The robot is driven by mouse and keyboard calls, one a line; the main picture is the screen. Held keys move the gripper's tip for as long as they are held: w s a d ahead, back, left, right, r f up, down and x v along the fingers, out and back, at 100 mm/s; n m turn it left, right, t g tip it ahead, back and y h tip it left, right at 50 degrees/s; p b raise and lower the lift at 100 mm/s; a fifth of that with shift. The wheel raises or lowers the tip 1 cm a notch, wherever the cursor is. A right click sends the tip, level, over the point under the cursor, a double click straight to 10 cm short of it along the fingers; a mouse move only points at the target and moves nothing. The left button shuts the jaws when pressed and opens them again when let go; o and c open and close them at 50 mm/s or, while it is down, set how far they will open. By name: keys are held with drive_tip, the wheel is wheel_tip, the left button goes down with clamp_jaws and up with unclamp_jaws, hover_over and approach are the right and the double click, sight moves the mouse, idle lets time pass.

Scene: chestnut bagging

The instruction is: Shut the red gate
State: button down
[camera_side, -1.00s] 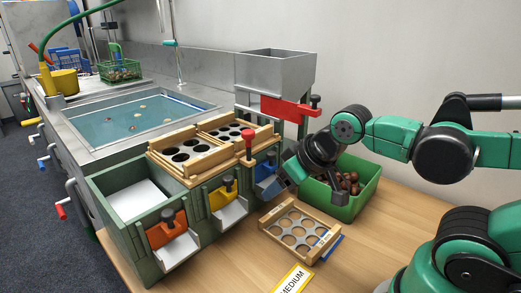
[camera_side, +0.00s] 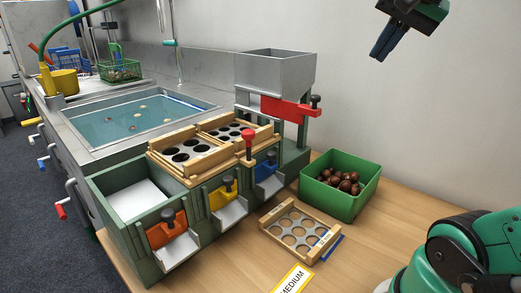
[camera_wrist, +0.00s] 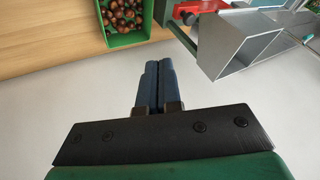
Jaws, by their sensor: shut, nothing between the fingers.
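The red gate (camera_side: 289,108) is a flat red plate with a dark knob (camera_side: 315,101) at its right end. It sits under the grey metal hopper (camera_side: 274,72), sticking out to the right past the hopper and its green post. In the wrist view the red gate (camera_wrist: 199,7) shows at the top edge, partly cut off, beside the hopper (camera_wrist: 245,40). My gripper (camera_side: 376,56) is high at the upper right in the side view, well above and right of the gate, touching nothing. In the wrist view its blue fingers (camera_wrist: 152,68) lie together, empty.
A green crate (camera_side: 341,204) with chestnuts stands on the table, right of the hopper stand. A wooden sizing tray (camera_side: 301,232) lies in front, by a MEDIUM card (camera_side: 292,280). Left are orange (camera_side: 166,236), yellow (camera_side: 223,195) and blue (camera_side: 266,168) gates. Air around my gripper is free.

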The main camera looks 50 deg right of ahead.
approach(302, 106)
drive_tip(key=s+d+f, duration=0.3)
drive_tip(key=s+d, duration=0.1)
drive_tip(key=s, duration=0.1)
drive_tip(key=shift+w+a+f, duration=0.15)
drive_tip(key=shift+w, duration=0.55)
drive_tip(key=shift+w+a+f, duration=0.15)
drive_tip(key=shift+w+f, duration=0.05)
drive_tip(key=shift+w, duration=0.45)
drive_tip(key=shift+w+a+f, duration=0.15)
drive_tip(key=shift+w, duration=0.55)
drive_tip(key=shift+w, duration=2.95)
